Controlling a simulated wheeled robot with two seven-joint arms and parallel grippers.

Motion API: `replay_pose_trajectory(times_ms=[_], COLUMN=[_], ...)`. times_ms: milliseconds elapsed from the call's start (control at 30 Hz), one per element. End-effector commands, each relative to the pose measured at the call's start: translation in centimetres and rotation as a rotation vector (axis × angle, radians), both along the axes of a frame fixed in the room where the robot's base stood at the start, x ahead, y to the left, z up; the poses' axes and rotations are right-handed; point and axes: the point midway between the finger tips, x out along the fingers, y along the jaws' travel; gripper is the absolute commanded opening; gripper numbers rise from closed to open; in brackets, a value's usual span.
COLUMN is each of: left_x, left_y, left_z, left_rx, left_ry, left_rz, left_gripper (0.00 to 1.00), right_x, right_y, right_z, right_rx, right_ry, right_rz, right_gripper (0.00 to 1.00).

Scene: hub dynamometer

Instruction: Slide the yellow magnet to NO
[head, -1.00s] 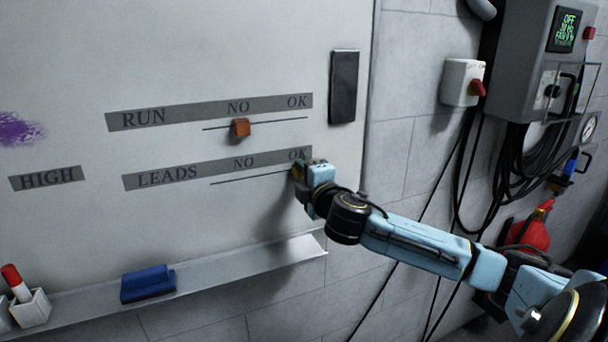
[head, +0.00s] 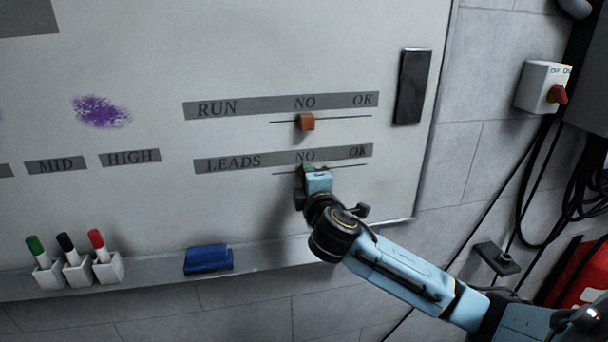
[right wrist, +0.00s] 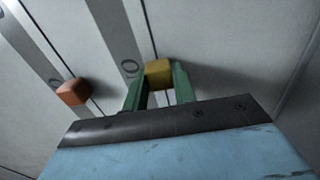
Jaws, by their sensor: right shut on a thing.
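The yellow magnet (right wrist: 159,73) sits between the green fingertips of my right gripper (right wrist: 160,85) in the right wrist view. The gripper is shut on it, against the whiteboard. In the head view my right gripper (head: 311,168) is on the LEADS line, just below the word NO on the LEADS strip (head: 235,162), and hides the magnet. The OK end of that line lies to the right. My left gripper is not in view.
An orange magnet (head: 307,122) sits on the RUN line under its NO, just above my gripper. A tray ledge below holds a blue eraser (head: 208,260) and several markers in white holders. A black bar (head: 412,87) is at the board's right.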

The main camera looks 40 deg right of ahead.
Motion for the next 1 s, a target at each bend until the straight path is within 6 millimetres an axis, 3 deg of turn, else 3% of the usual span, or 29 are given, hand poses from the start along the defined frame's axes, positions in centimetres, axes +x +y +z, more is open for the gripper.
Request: replay_pose_trajectory(times_ms=[200, 233, 400, 767, 1000], left_x=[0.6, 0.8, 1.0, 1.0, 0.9], left_y=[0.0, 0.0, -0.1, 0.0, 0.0], left_z=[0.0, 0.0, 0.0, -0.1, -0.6], left_rx=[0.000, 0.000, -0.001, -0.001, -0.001], left_ry=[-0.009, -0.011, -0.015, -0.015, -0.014], left_rz=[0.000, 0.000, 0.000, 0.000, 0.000], left_gripper=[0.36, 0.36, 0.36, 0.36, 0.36], right_x=[0.0, 0.1, 0.1, -0.4, -4.0], right_y=[0.3, 0.3, 0.3, 0.5, 2.0], right_z=[-0.3, -0.3, -0.2, -0.1, -0.3], right_rx=[0.004, 0.004, 0.003, 0.002, 0.005], right_ry=[0.005, 0.005, 0.003, 0.000, 0.001], right_rz=[0.006, 0.007, 0.007, 0.006, 0.009], right_gripper=[0.00, 0.29, 0.49, 0.49, 0.49])
